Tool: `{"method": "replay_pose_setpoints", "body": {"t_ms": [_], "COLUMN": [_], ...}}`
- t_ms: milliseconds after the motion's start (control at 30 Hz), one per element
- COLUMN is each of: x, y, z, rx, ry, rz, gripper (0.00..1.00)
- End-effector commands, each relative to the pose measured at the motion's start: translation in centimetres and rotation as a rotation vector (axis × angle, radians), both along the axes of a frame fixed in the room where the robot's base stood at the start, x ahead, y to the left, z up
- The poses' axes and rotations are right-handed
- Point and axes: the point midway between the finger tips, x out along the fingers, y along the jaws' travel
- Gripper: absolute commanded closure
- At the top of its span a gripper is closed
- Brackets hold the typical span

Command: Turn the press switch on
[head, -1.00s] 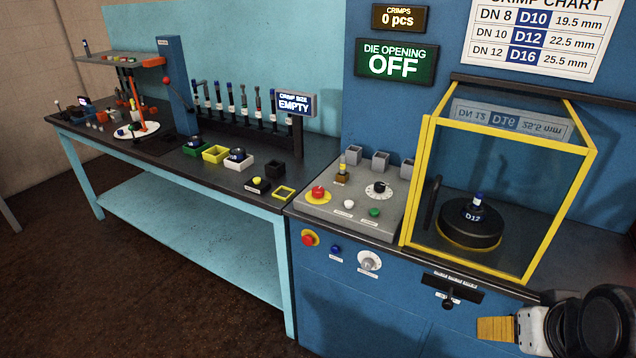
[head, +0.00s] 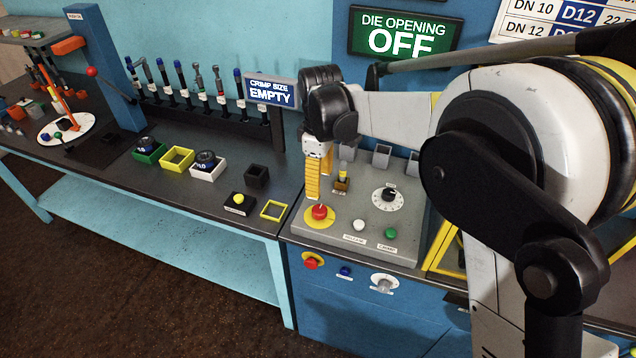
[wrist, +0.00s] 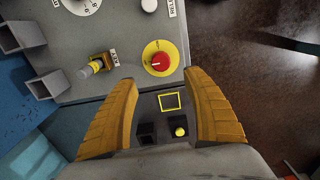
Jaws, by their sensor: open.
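My gripper (head: 313,196) is over the left side of the grey control console (head: 335,239), beside the red button on its yellow plate (head: 319,212). In the wrist view its two yellow fingers (wrist: 163,78) are spread with nothing between them; the red button (wrist: 160,61) shows just beyond the tips. A black dial on a white scale (head: 388,194) is to the right on the console. A grey rotary knob on a white plate (head: 383,284) is on the blue front panel.
A brass-and-yellow piece (head: 342,177) stands in a holder close to the gripper. White (head: 358,225) and green buttons (head: 390,233) sit nearby. A red button (head: 311,261) and a blue button (head: 345,271) are on the front panel. The sign (head: 404,34) reads "DIE OPENING OFF".

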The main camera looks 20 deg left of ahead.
Motion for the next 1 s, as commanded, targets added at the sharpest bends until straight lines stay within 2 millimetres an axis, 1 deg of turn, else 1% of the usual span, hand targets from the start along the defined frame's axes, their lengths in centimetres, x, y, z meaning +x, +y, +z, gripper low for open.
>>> {"method": "replay_pose_setpoints", "body": {"t_ms": [167,400,500,600,733,1000], "x": [0.0,0.0,0.0,0.0,0.0,0.0], "y": [0.3,0.2,0.2,0.2,0.2,0.2], "z": [-2.1,-7.0,-8.7,-10.0,-10.8,-10.9], "rx": [-0.003,-0.002,-0.002,-0.002,-0.002,-0.002], "ry": [0.004,0.003,0.003,0.003,0.003,0.003], "rz": [0.011,0.008,0.008,0.007,0.007,0.007], "gripper": [0.41,0.41,0.41,0.41,0.41,0.41]}}
